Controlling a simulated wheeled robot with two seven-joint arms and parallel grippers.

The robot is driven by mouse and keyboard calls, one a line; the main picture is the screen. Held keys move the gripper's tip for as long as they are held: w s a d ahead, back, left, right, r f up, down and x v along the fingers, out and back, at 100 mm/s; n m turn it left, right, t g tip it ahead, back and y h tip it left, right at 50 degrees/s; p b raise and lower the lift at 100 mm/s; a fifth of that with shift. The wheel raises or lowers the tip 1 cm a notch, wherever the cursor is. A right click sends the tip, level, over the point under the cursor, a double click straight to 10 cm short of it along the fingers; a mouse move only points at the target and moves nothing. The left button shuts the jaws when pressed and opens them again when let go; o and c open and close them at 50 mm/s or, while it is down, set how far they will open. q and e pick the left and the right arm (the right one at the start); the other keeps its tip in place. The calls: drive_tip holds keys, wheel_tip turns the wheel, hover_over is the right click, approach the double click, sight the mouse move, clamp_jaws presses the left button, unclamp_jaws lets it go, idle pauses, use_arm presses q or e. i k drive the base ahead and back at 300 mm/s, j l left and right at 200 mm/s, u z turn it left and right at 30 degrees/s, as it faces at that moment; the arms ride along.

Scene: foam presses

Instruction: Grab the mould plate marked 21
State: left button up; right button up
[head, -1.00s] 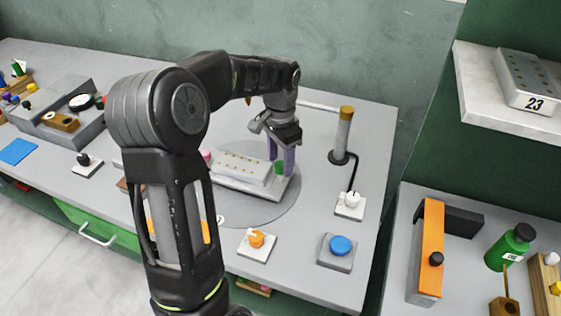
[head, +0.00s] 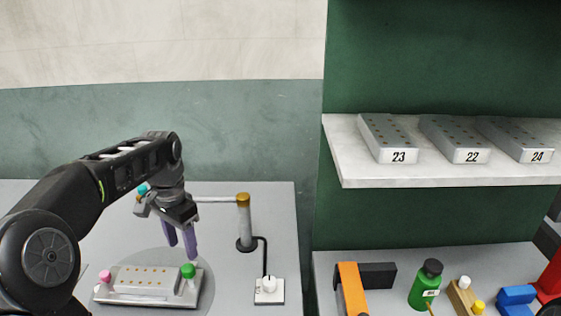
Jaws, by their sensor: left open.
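Three grey mould plates stand on the white shelf at the right: one marked 23 (head: 385,140), one marked 22 (head: 454,140) and one marked 24 (head: 518,141). No label reading 21 shows. Another grey plate (head: 147,281) with brass-coloured dots lies on a pale base on the round disc at lower left; no number is readable on it. My left gripper (head: 181,250) is open and empty, its purple fingers pointing down just behind the green knob (head: 188,270) on that base. My right gripper is not in view.
A post with a brass-coloured cap (head: 243,222) and horizontal arm stands right of my left gripper. The right bench holds an orange block (head: 351,288), a green bottle (head: 426,284) and blue blocks (head: 516,298).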

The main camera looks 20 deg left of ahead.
sight(133, 279)
drive_tip(key=k+l, duration=0.25)
drive_tip(key=k, duration=0.25)
drive_tip(key=k+l, duration=0.2)
drive_tip(key=k, duration=0.25)
